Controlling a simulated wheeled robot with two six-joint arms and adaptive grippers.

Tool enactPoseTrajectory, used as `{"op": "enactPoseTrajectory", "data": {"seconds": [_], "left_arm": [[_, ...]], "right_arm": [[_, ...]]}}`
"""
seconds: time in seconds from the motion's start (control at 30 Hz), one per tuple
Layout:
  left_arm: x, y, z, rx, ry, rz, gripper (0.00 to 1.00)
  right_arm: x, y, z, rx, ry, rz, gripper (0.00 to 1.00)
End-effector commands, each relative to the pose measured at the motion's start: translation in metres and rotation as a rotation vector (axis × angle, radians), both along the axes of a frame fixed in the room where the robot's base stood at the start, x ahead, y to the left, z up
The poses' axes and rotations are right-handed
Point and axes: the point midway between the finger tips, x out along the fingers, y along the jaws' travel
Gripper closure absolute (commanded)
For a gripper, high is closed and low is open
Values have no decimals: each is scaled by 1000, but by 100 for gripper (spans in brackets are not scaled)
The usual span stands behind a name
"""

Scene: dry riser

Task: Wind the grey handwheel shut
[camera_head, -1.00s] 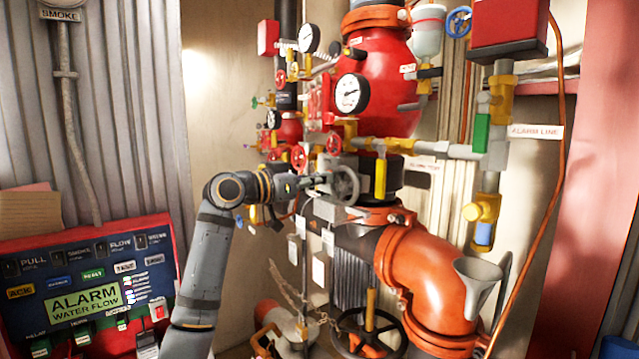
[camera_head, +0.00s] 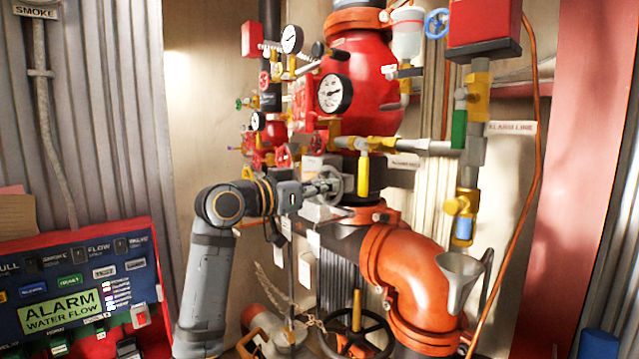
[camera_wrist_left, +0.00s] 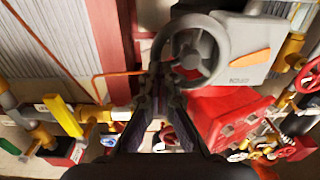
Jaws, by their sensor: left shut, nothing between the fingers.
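The grey handwheel (camera_head: 336,178) is on the grey box at the middle of the riser, below the white-faced gauge. In the left wrist view the grey handwheel (camera_wrist_left: 223,47) is large, with a round rim, spokes and a hub. My left gripper (camera_head: 325,187) is at the wheel's left side, pointing at it. In the wrist view its shut fingers (camera_wrist_left: 161,82) overlap the lower left of the rim, with nothing between them. I cannot tell whether they touch the wheel. The fingers hide part of the rim. My right gripper is not in view.
The grey box (camera_wrist_left: 250,70) carries an orange pointer. A yellow-handled valve (camera_head: 363,175) and red handwheels (camera_head: 283,156) are close around. A larger black handwheel (camera_head: 357,335) is below, beside the orange pipe (camera_head: 410,270). The alarm panel (camera_head: 75,290) stands at left.

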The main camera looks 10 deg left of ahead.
Motion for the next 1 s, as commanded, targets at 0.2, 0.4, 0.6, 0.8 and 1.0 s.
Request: {"op": "enactPoseTrajectory", "data": {"seconds": [0.2, 0.4, 0.6, 0.8, 1.0], "left_arm": [[1, 0, -25, 0, 5, 0, 100], [7, 7, -39, 1, 6, 1, 100], [16, 20, -47, 1, 7, 2, 100], [27, 34, -46, 1, 5, 2, 100], [37, 47, -35, 0, 2, 2, 100]], "right_arm": [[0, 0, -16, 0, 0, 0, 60], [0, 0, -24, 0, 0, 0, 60], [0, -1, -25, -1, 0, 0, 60], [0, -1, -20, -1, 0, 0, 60], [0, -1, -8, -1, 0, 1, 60]]}}
